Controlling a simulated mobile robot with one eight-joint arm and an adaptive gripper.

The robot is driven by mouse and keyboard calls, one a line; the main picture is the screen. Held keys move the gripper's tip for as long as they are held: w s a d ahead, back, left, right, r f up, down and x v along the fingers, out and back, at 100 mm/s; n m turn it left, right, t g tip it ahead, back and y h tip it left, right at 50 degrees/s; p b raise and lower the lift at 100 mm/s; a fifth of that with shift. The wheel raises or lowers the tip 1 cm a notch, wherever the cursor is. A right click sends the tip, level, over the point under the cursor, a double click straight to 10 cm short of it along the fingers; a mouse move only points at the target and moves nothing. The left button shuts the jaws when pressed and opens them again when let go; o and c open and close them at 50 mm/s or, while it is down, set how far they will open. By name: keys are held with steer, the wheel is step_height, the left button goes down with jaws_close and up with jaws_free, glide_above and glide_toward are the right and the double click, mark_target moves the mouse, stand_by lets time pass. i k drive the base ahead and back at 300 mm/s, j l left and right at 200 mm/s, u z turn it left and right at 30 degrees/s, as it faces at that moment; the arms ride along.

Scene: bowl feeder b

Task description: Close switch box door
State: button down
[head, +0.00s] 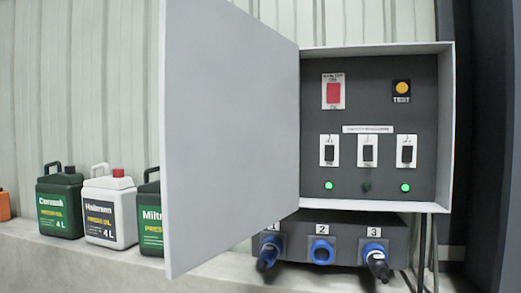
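The switch box (447,130) is mounted on the wall at the right of the head view. Its grey door (230,130) is hinged on the box's left side and stands wide open, swung out toward me and to the left. Inside the box are a red switch (333,93), a yellow TEST button (401,88) and a row of black switches (368,152) on white plates. Two green lamps are lit below them, and a dark one sits between. My gripper is not in view.
Below the box is a socket unit (345,234) with blue sockets numbered 2 and 3 and another at left; black plugs stick out of the outer two. Oil canisters (60,205) stand on the ledge (60,262) at left, one partly behind the door. Cables (422,255) hang at right.

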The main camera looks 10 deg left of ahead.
mark_target(229, 81)
steer(key=i+j+z, duration=0.1)
steer(key=j+z, duration=0.2)
steer(key=j, duration=0.8)
steer(key=j+z, duration=0.3)
steer(key=j, duration=0.85)
